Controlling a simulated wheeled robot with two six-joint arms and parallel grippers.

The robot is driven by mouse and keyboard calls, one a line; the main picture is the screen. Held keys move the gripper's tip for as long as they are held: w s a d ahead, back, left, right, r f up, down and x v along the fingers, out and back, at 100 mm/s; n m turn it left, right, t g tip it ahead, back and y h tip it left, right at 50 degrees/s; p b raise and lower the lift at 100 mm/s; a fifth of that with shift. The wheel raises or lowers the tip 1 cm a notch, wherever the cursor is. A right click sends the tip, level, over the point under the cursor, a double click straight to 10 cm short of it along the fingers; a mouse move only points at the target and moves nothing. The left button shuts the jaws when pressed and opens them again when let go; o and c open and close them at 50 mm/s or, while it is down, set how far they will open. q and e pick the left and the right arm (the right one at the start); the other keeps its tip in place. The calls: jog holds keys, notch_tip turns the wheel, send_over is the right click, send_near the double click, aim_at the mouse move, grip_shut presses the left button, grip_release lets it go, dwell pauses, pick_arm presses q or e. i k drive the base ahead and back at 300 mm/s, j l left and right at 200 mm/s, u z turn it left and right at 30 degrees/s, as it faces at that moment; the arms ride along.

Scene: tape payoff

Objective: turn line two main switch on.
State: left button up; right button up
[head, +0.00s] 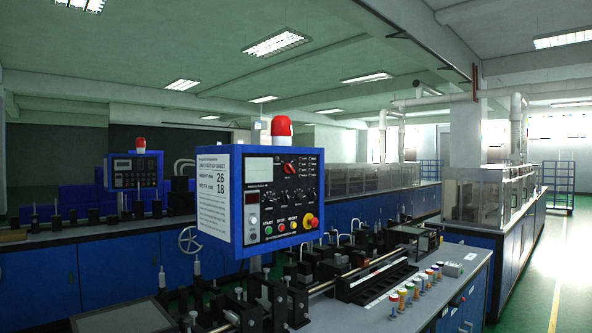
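A blue control box (240,256) with a black front panel stands near the middle of the head view. A red rotary knob (289,168) sits at the top of its panel, beside a pale display (258,169). Its exact position is too small to tell. A red-and-yellow stop button (311,221) is at the lower right, with a row of small coloured buttons left of it. A white sheet (214,199) on its left side shows 26 and 18; its small heading is hard to read. A smaller similar box (135,172) stands farther back left. Neither gripper shows.
A red beacon (281,126) tops the near box. Below it is a grey bench (455,287) with rails, black fixtures and several small coloured-top pieces. A handwheel (190,240) is left of the box. A green-floored aisle (560,270) is open at the right.

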aim_at(287, 168)
jog(key=i+l, duration=0.2)
jog(key=l, duration=0.15)
jog(key=i+l+u, duration=0.15)
jog(key=l, duration=0.2)
jog(key=i+l, duration=0.25)
jog(key=i+l+u, duration=0.15)
jog(key=l, duration=0.3)
jog(key=i+l, duration=0.2)
jog(key=l, duration=0.2)
jog(key=i+l+u, duration=0.15)
jog(key=l, duration=0.25)
